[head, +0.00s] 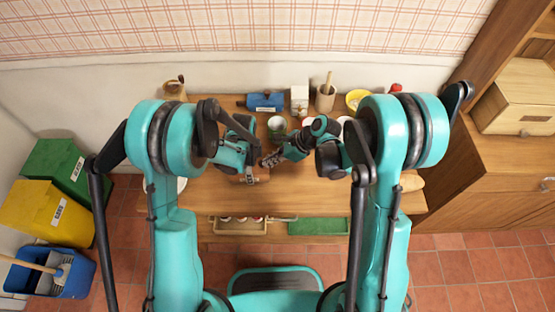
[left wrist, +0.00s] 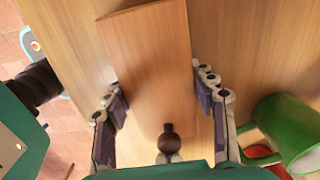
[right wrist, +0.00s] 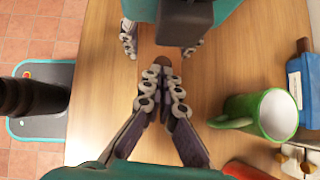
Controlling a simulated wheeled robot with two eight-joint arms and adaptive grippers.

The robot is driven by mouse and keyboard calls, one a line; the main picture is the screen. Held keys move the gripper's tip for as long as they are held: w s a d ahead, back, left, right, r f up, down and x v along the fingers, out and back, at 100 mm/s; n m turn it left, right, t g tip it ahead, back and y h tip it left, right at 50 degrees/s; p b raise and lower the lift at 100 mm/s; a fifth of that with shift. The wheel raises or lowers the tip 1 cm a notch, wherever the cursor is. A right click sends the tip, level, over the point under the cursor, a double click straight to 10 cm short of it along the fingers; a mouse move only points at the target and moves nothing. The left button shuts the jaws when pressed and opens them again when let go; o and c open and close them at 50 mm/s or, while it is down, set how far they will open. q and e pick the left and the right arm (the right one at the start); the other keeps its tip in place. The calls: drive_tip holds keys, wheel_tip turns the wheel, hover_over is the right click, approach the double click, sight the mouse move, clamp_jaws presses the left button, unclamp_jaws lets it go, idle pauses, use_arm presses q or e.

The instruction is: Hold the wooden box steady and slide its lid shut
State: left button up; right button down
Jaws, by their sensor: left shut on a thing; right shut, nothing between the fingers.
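The wooden box (head: 257,179) lies on the wooden table, mostly hidden by my arms in the head view. In the left wrist view its long plank-like lid (left wrist: 155,65) runs between the fingers, with a dark round knob (left wrist: 168,141) at the near end. How far the lid is open I cannot tell. My left gripper (left wrist: 157,84) is shut on the box, one finger on each long side. My right gripper (right wrist: 161,83) is shut and empty. Its fingertips point at a small brown piece (right wrist: 162,61), probably the knob, beside the left gripper; contact is unclear.
A green mug (right wrist: 268,114) stands close to the right gripper. A tray (head: 238,231) and green mat (head: 318,227) are at the front.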

drive_tip(key=d+f+v, duration=0.1)
drive_tip(key=d+v, duration=0.1)
drive_tip(key=v, duration=1.1)
drive_tip(key=shift+s+f, duration=0.15)
drive_tip(key=shift+f, duration=0.1)
use_arm(q)
drive_tip(key=o, duration=1.4)
